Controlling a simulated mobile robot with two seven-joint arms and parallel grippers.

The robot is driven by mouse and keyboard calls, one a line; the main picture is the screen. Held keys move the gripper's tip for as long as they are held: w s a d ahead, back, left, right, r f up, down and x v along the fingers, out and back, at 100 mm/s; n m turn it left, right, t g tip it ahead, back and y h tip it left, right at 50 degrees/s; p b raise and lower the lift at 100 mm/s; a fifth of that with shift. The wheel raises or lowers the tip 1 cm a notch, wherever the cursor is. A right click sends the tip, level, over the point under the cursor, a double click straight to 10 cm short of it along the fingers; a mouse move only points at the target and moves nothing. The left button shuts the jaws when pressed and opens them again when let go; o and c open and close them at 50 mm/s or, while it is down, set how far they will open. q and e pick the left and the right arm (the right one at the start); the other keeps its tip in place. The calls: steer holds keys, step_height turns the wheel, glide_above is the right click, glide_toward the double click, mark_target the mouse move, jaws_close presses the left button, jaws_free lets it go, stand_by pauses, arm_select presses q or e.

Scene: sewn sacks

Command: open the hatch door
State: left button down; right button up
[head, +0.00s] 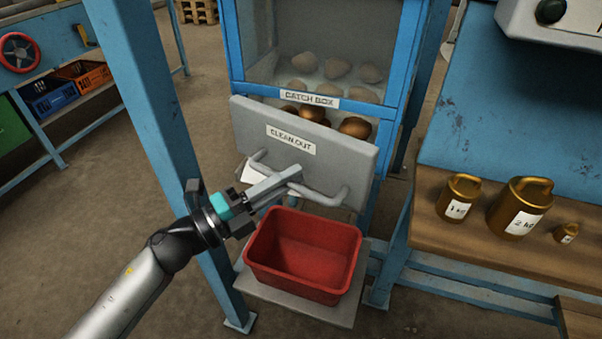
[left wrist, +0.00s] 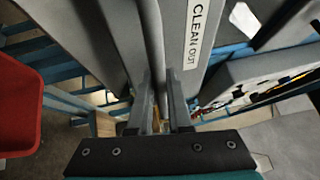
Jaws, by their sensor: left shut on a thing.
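The hatch door (head: 325,150) is a grey panel marked "CLEAN OUT" on the front of the blue-framed catch box (head: 236,45). Its top edge leans out from the box, and brown rounded lumps (head: 355,127) show in the gap behind it. A grey bar handle (head: 330,196) runs across its lower front. My left gripper (head: 292,177) is shut on the handle, near its middle. In the left wrist view the handle (left wrist: 152,35) runs between the two fingers, beside the door's label (left wrist: 197,30). The fingers hide part of the handle. My right gripper is out of view.
A red bin (head: 300,285) stands on a small shelf (head: 338,313) just below the door. A blue post (head: 160,110) rises left of the door, close to my left arm. A bench with brass weights (head: 520,205) stands at the right.

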arm_select(q)
steer(key=shift+s+a+m+g+h+b, duration=0.25)
steer(key=shift+s+a+m+g+h, duration=0.15)
steer(key=shift+a+g, duration=0.2)
steer(key=shift+s+a+m+g+h+b, duration=0.2)
steer(key=shift+s+a+m+g+h, duration=0.15)
steer(key=shift+a+g, duration=0.2)
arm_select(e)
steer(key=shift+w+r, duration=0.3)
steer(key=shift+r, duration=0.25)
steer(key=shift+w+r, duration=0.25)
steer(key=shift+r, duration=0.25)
arm_select(q)
steer(key=c, duration=0.8)
jaws_free()
steer(key=shift+d, duration=0.1)
steer(key=shift+c, duration=0.2)
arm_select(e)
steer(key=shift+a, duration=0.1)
arm_select(q)
steer(key=p+v, duration=0.2)
steer(key=v, duration=1.3)
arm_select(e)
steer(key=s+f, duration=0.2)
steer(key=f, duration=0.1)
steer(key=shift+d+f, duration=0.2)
arm_select(q)
steer(key=shift+r, duration=0.1)
